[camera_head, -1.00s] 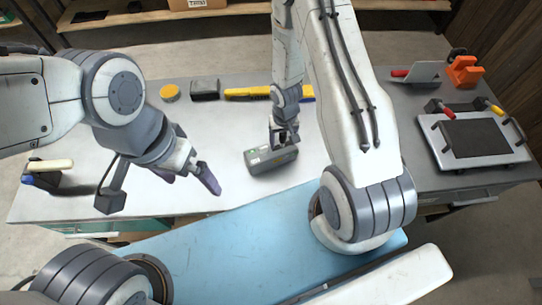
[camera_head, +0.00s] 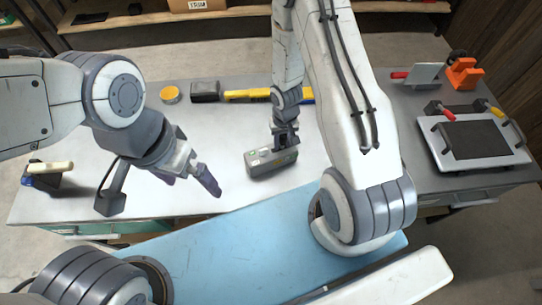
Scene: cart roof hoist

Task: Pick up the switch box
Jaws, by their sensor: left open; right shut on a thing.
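The switch box (camera_head: 265,161) is a small dark grey box with a lighter face and a green mark, near the middle of the bench. My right gripper (camera_head: 285,141) reaches down onto it from above and is shut on it. Whether the box is clear of the bench top is hard to tell. My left gripper (camera_head: 212,182) is open and empty, to the left of the box and apart from it, above the front part of the bench.
The bench (camera_head: 250,105) has a yellow round tin (camera_head: 170,95), a black box (camera_head: 205,91) and a yellow level (camera_head: 245,95) along its back. A tray (camera_head: 470,140) with handles and an orange thing (camera_head: 464,73) stand at right. A white-handled tool (camera_head: 48,168) lies at left.

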